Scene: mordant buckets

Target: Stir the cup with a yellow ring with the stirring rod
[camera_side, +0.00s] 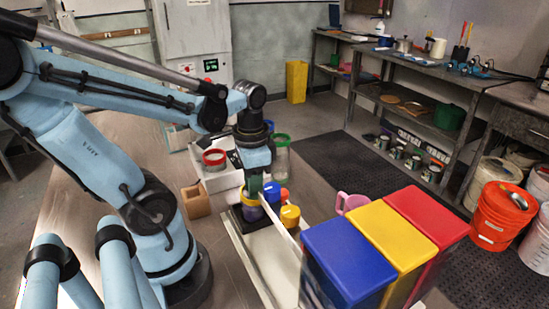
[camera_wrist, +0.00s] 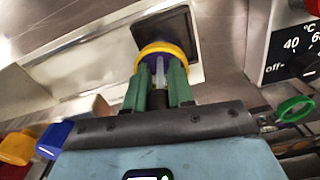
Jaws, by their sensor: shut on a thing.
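The cup with a yellow ring (camera_wrist: 162,48) is straight ahead of my gripper (camera_wrist: 160,82) in the wrist view, on a dark square plate (camera_wrist: 184,24). My gripper's green fingers are shut on the stirring rod (camera_wrist: 160,70), a thin pale stick between them. The rod points into the ring's opening; how deep its tip reaches is hidden. In the side view the cup (camera_side: 252,211) is directly below my gripper (camera_side: 252,186), which points down with its fingertips close to the rim. The cup looks upright.
A red-ringed cup (camera_side: 214,158) and a green-ringed cup (camera_side: 281,140) stand behind. Small blue (camera_side: 272,191) and yellow (camera_side: 290,215) containers are close right of the cup. A wooden block (camera_side: 195,201) is left. Tall blue (camera_side: 348,258), yellow and red bins and a pink mug (camera_side: 352,202) stand right.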

